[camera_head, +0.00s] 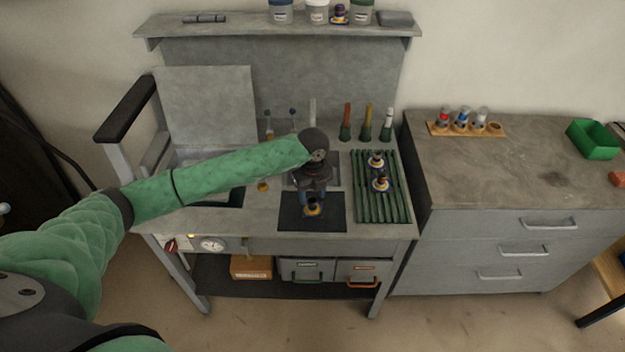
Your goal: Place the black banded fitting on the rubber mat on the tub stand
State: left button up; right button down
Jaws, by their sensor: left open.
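The dark rubber mat (333,218) lies on the top of the grey tub stand (250,219), near its front edge. A small dark fitting (313,208) with a yellowish and blue base sits on the mat and appears upright. My left gripper (313,196) points down right over this fitting, its jaws open on either side of the fitting's upper part. The gripper hides much of the fitting, so its bands are not clear. Two similar dark fittings, a rear one (376,159) and a front one (381,182), stand on the green slatted rack (366,212). My right gripper is out of view.
Several upright tools, including an orange one (346,122), stand behind the rack. A shelf (230,29) above holds jars and another small fitting (340,13). A grey drawer cabinet (540,165) on the right carries a wooden vial holder (467,129) and a green bin (592,139).

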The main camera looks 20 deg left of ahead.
aim_at(313, 200)
pick_arm(q)
notch_tip(313, 200, up, 9)
jog(key=b, duration=0.2)
jog(key=shift+b, duration=0.4)
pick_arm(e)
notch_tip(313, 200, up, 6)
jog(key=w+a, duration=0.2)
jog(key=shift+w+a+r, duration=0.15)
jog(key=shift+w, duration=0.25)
pick_arm(q)
jog(key=shift+s+f, duration=0.1)
jog(key=shift+f, duration=0.05)
